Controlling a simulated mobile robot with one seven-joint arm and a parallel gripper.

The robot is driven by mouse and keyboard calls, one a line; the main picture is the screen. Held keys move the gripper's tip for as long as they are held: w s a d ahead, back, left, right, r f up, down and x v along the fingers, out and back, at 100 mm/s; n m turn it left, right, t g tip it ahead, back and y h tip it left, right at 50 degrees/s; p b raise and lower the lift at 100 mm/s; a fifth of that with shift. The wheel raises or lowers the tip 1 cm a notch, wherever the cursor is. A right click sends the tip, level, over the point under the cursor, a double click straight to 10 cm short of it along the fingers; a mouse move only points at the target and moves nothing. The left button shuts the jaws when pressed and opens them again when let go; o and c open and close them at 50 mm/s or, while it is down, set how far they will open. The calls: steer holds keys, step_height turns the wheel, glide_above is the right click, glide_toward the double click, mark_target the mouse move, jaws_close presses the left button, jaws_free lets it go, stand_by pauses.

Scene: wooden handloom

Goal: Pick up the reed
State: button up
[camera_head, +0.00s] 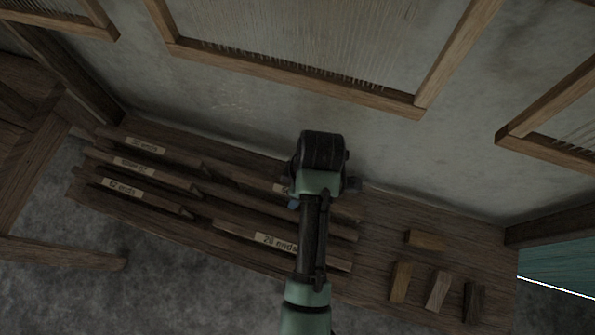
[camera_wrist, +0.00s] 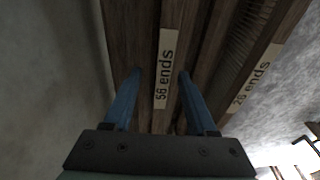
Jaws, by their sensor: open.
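Several dark wooden reeds with pale paper labels lie in rows on a wooden board. At the left in the head view are the "42 ends" reed (camera_head: 150,200) and two more reeds whose labels are hard to read. The "26 ends" reed (camera_head: 235,231) lies at the front, partly behind my arm; its label also shows in the wrist view (camera_wrist: 254,77). In the wrist view, the "56 ends" reed (camera_wrist: 166,68) lies between the two blue fingers of my gripper (camera_wrist: 160,74). My gripper is open and holds nothing. I cannot tell whether the fingers touch this reed.
Several small wooden blocks (camera_head: 437,291) lie on the board at the right. Framed thread panels (camera_head: 300,78) stand along the pale wall behind. A wooden frame (camera_head: 28,165) stands at the left, and a teal surface (camera_head: 560,265) is at the right edge.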

steer(key=f, duration=0.4)
steer(key=shift+s+a+f+b, duration=0.15)
steer(key=shift+a+f+b, duration=0.05)
steer(key=shift+f+b, duration=0.15)
jaws_close()
steer(key=shift+r, duration=0.1)
